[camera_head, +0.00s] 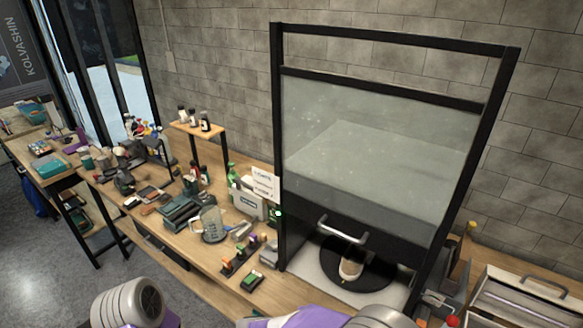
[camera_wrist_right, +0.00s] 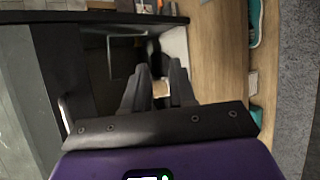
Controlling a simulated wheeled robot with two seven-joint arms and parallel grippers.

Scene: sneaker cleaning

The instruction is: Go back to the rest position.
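My right gripper (camera_wrist_right: 159,75) shows in the right wrist view with its two dark fingers apart. A small beige patch (camera_wrist_right: 160,89) appears between the fingers; I cannot tell for sure what it is. In the head view my right gripper cannot be made out; only purple and grey parts of my arm show at the bottom edge. A grey ringed part of my left arm shows at the bottom left, and my left gripper is out of the frame.
A black-framed cabinet with a clear front panel (camera_head: 375,140) and metal handle (camera_head: 343,231) stands on the workbench. Below the panel, a pale object (camera_head: 351,268) sits on a black disc (camera_head: 372,272). A grey toolbox (camera_head: 525,300) is at right.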

